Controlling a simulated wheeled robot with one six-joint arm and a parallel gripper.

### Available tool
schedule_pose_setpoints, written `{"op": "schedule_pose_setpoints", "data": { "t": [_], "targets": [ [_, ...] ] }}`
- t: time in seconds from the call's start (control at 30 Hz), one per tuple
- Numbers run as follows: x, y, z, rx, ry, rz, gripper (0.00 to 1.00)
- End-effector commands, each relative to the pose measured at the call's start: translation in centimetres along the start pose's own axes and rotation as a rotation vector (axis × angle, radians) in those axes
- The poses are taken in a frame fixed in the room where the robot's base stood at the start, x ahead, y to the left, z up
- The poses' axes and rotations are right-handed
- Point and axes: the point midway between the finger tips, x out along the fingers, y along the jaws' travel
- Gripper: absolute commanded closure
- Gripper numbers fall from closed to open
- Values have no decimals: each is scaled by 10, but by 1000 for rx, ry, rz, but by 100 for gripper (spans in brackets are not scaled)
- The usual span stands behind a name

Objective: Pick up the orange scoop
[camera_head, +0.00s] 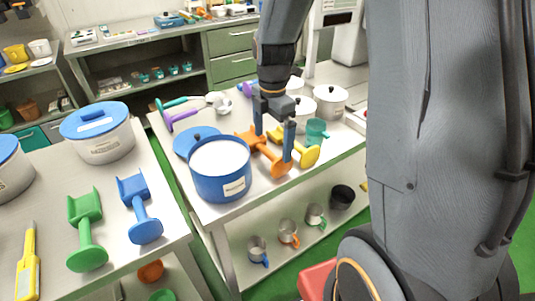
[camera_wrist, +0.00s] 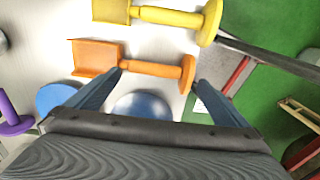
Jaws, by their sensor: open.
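The orange scoop (camera_head: 272,161) lies on the metal table just right of the blue pot (camera_head: 220,168). In the wrist view the orange scoop (camera_wrist: 96,58) has its square pan at left and its round handle end at right. My gripper (camera_head: 273,146) is open and empty over the scoop. In the wrist view my gripper (camera_wrist: 158,78) has one fingertip near the pan-handle joint and the other near the handle end, so the jaws span along the handle. I cannot tell the exact gap in height. Part of the scoop is hidden behind the fingers in the head view.
A yellow scoop (camera_head: 307,155) lies close beside the orange one, and also shows in the wrist view (camera_wrist: 165,16). A purple scoop (camera_head: 181,117) lies farther left. Green floor separates the nearer left table.

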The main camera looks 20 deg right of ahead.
Motion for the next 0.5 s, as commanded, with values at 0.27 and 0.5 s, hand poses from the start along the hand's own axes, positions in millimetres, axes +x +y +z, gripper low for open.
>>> {"op": "schedule_pose_setpoints", "data": {
  "t": [0.27, 0.5],
  "targets": [
    [23, -1, 0, 2, 1, -3, 0],
    [52, 1, 0, 2, 1, -3, 0]
  ]
}}
